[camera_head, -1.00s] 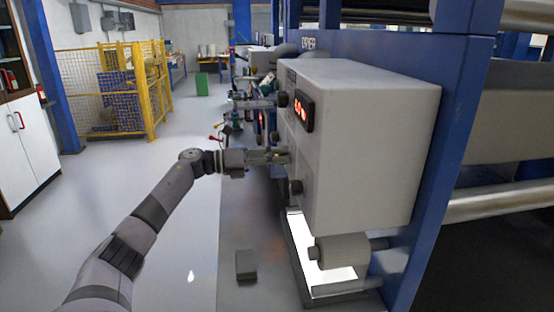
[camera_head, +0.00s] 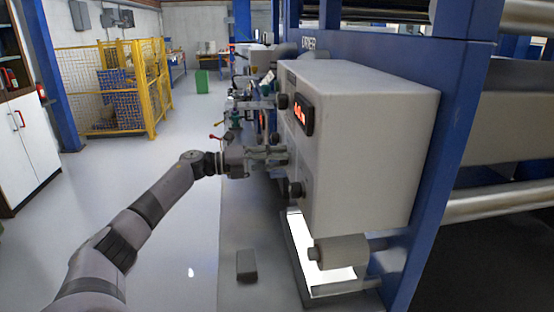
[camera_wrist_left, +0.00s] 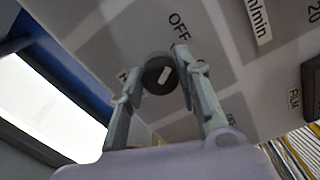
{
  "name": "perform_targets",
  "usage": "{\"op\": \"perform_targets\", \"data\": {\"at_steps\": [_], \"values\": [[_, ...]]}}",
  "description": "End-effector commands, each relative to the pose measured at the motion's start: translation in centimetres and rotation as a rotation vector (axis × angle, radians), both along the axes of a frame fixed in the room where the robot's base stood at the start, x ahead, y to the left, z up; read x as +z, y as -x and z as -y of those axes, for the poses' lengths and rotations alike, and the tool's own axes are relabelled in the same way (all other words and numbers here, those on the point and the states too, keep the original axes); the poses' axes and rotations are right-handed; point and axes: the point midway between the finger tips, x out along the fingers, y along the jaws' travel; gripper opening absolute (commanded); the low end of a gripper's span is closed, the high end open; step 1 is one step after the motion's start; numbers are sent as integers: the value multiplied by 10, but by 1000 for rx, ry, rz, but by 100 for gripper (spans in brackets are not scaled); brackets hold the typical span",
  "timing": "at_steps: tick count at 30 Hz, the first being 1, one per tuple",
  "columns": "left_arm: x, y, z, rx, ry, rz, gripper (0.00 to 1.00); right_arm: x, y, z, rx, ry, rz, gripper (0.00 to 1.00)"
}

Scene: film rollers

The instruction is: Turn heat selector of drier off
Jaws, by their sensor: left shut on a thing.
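The drier's light grey control box (camera_head: 375,145) stands on the right in the head view, with a red-lit display (camera_head: 303,116) on its panel. In the left wrist view, the heat selector (camera_wrist_left: 160,75) is a round black knob with a short white mark. The mark slants up and right, roughly toward the printed word OFF (camera_wrist_left: 180,25). Another label beside the knob is partly hidden by a finger. My left gripper (camera_head: 279,155) is at the panel, its fingers (camera_wrist_left: 158,70) shut on the knob from both sides. My right gripper is not in view.
Other black knobs sit on the panel above (camera_head: 283,101) and below (camera_head: 296,188) my gripper. A small dark block (camera_head: 246,266) lies below my wrist. The floor on the left is clear up to a yellow cage (camera_head: 150,90).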

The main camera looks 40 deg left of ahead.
Motion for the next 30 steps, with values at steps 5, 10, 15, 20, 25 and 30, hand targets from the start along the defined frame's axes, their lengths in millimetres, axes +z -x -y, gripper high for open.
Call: {"op": "perform_targets", "data": {"at_steps": [5,10,15,20,25,30], "values": [[0,0,-1,2,3,-1,3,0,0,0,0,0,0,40],[0,0,0,2,3,-1,33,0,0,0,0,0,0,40],[0,0,0,1,2,-1,44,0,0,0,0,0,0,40],[0,0,0,1,2,-1,51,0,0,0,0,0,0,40],[0,0,0,0,1,0,51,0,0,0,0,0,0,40],[-1,5,-4,1,2,-2,51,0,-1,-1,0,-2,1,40]]}}
